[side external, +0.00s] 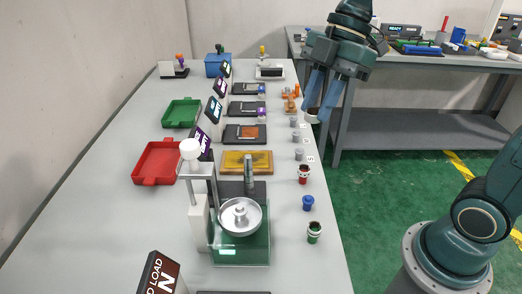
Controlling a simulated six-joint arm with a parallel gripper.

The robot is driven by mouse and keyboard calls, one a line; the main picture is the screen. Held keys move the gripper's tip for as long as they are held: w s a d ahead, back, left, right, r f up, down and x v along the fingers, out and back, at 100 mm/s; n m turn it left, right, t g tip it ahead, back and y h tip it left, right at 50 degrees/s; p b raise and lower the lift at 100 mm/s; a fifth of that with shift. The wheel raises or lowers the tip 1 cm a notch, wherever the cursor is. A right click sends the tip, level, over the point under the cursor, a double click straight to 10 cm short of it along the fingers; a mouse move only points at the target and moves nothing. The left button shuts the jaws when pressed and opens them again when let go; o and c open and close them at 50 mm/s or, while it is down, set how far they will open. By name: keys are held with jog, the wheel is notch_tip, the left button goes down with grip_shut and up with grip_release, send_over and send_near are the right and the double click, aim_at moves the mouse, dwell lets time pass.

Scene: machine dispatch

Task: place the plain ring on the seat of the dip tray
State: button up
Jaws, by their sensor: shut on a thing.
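My gripper (318,111) hangs at the upper right, over the right edge of the long table, with its blue fingers pointing down. It is shut on a small pale grey piece (312,116), which looks like the plain ring; the fingers partly hide it. I cannot tell for sure which thing is the dip tray. A round silver dish (240,213) with a raised centre sits above a clear green-tinted tank (240,251) at the near end of the table, far from my gripper. A white-topped post stands at its left.
Red (304,174), blue (308,203) and green (314,232) small pieces and several grey ones line the table's right edge. A red tray (157,162), a green tray (182,112), dark stations and upright signs stand along the table. The table's left side is mostly clear.

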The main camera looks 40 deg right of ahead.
jog(key=w+a+r, duration=0.3)
jog(key=a+r, duration=0.1)
jog(key=a, duration=0.4)
notch_tip(320, 180, up, 3)
send_over(239, 207)
jog(key=d, duration=0.1)
jog(key=shift+s+f, duration=0.1)
jog(key=shift+f, duration=9.9)
jog(key=shift+f, duration=0.15)
jog(key=o, duration=1)
jog(key=v, duration=1.2)
jog(key=shift+s, duration=0.1)
jog(key=shift+d, duration=0.1)
